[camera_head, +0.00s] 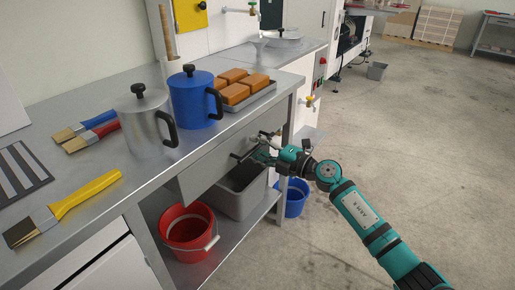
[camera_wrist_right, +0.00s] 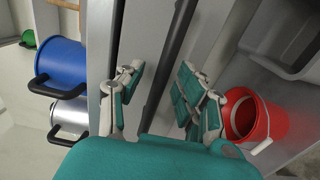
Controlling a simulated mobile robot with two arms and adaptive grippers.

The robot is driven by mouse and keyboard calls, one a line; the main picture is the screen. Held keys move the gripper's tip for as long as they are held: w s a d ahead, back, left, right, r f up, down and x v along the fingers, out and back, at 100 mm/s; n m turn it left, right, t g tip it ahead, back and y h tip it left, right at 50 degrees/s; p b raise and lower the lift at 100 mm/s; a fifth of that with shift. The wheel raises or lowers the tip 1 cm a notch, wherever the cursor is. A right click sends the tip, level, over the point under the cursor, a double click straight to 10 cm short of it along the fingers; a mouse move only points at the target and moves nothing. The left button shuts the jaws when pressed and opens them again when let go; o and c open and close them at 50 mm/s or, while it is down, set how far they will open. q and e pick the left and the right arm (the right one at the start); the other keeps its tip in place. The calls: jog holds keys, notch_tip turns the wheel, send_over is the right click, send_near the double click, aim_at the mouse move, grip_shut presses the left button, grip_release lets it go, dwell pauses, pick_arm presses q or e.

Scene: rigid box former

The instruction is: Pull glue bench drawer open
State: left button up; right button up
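The glue bench drawer has a plain grey front (camera_head: 212,164) below the bench top; whether it stands slightly out of the bench is hard to tell. Its dark bar handle (camera_head: 240,156) runs along the front, and the handle also crosses the right wrist view (camera_wrist_right: 173,55). My right gripper (camera_head: 263,146) is at the drawer front by the handle. In the right wrist view the gripper's fingers (camera_wrist_right: 158,95) are spread, one on each side of the handle, with visible gaps. My left gripper is not in view.
The bench top (camera_head: 95,178) holds a blue pot (camera_head: 192,102), a metal pot (camera_head: 146,128), brushes and a tray of orange-brown blocks (camera_head: 236,88). Below are a red bucket (camera_head: 187,230), a grey bin (camera_head: 238,195) and a blue bucket (camera_head: 294,200). Floor (camera_head: 440,160) at right is clear.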

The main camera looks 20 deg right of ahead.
jog(key=shift+w, duration=0.1)
jog(key=shift+c, duration=0.4)
grip_shut()
